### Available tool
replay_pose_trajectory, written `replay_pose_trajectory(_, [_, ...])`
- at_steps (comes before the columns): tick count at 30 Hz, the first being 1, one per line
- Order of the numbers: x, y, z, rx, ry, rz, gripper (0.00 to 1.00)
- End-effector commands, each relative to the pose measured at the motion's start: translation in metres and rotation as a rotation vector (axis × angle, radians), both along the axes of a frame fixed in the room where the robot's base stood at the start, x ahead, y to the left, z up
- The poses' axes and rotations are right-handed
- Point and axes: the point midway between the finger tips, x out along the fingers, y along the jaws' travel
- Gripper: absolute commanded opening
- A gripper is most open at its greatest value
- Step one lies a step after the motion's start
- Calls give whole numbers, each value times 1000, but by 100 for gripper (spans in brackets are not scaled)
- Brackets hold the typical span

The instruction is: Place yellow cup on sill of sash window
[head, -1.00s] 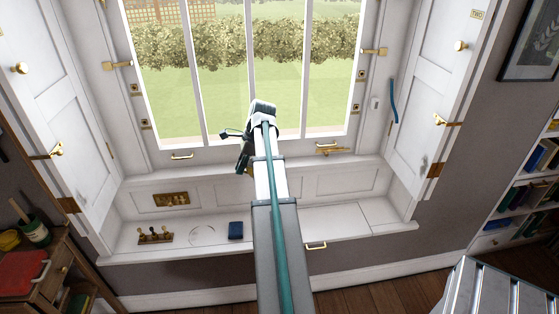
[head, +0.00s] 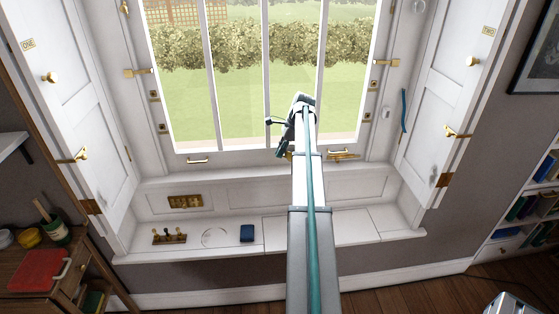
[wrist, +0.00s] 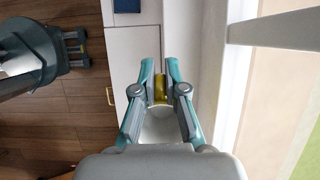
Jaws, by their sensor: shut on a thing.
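My gripper (wrist: 160,70) is shut on the yellow cup (wrist: 161,89), which shows between the fingers in the wrist view. In the head view my gripper (head: 283,147) is in front of the lower part of the sash window, right of the left brass sash lift; the arm hides most of it and the cup. The sash window (head: 240,90) has white bars, with its lower sash down. Its white sill (head: 220,172) runs below the sash, above a panelled front. In the wrist view the cup appears over white woodwork; its height above the sill cannot be told.
The window seat (head: 285,228) below holds a blue box (head: 247,233) and a brass-knobbed rack (head: 169,236). Brass items (head: 342,156) sit near the sill's right part. Open shutters (head: 75,90) flank both sides. The sill left of my arm looks clear.

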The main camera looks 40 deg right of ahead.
Motion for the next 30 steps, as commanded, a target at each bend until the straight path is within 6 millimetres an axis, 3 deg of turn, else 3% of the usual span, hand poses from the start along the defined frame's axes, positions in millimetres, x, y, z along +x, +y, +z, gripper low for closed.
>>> replay_pose_trajectory(6, [20, -16, -30, 1, 1, -1, 0])
replay_pose_trajectory(14, [27, -22, -43, 1, 1, -1, 0])
replay_pose_trajectory(22, [30, -24, -74, 1, 1, -1, 0])
replay_pose_trajectory(30, [30, -24, -79, 0, 0, 0, 0])
